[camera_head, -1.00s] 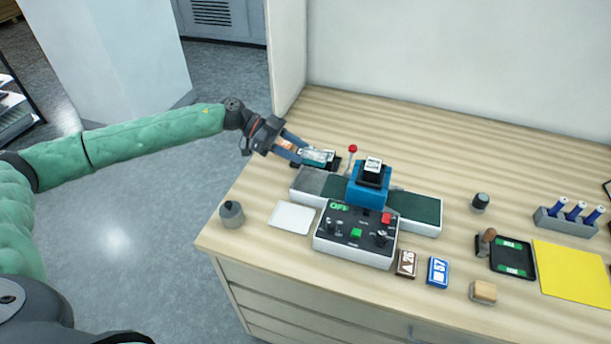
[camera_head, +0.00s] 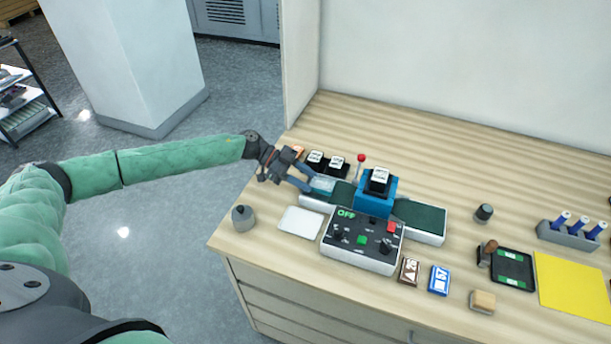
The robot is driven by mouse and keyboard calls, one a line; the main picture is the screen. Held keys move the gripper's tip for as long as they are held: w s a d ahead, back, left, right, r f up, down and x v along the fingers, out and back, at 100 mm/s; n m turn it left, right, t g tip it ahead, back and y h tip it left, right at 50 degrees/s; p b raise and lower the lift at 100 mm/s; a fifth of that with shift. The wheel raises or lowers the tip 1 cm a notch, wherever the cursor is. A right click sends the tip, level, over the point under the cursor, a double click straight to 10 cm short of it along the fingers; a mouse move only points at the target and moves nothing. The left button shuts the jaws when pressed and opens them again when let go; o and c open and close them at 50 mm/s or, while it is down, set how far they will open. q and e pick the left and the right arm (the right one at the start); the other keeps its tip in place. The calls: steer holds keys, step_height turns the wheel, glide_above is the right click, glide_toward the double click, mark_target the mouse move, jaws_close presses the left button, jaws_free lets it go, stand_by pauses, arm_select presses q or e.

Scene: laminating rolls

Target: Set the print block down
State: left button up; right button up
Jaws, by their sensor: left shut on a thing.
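My left gripper (camera_head: 308,184) comes in from the left and is shut on the print block, a small block with a pale teal top (camera_head: 322,185). The print block is over the left end of the dark green belt of the machine (camera_head: 418,219); I cannot tell whether it touches the belt. The fingers hide part of its left side. A blue head (camera_head: 375,202) holding a black block with a white label (camera_head: 379,179) stands over the middle of the belt. My right gripper is not in view.
Two black blocks with white labels (camera_head: 316,159) stand behind the belt, near a red-knobbed lever (camera_head: 361,158). A control box (camera_head: 361,243) reading OFF is in front, with a white card (camera_head: 301,222) and a grey weight (camera_head: 243,217) to its left. The back of the table is clear.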

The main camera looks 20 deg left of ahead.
arm_select(q)
steer(key=shift+s+f, duration=0.1)
steer(key=shift+f, duration=0.55)
